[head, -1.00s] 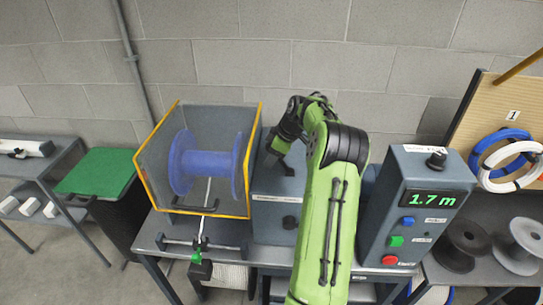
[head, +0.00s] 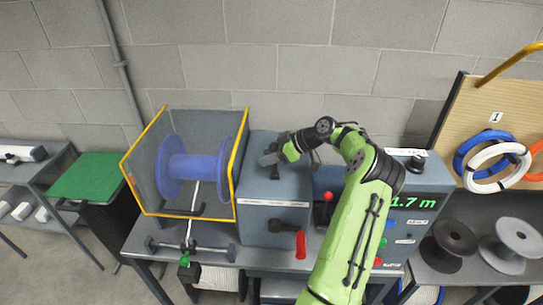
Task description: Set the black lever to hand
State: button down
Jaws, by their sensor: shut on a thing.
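A small black lever (head: 274,174) stands on top of the grey drive box (head: 258,216). It is mostly hidden by my gripper, and its exact setting is too small to tell. My gripper (head: 270,161) comes in from the right, low over the box top, and is shut on the black lever. The fingertips are small and partly merge with the dark lever. Any marking for "hand" on the label strip (head: 278,203) along the box's upper front edge is unreadable.
The box front has a black knob (head: 284,226) and a red handle (head: 300,245). A red ball-ended lever (head: 327,197) stands to the right. Left is the yellow-edged guard (head: 240,150) around a blue reel (head: 192,166). The control panel (head: 415,180), reading 1.7 m, is partly behind my arm.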

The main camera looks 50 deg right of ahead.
jog(key=shift+d, duration=0.1)
dwell(0.3)
jog(key=c, duration=0.7)
grip_release()
jog(key=p+v, duration=0.1)
jog(key=v, duration=1.5)
jog(key=shift+p, duration=0.35)
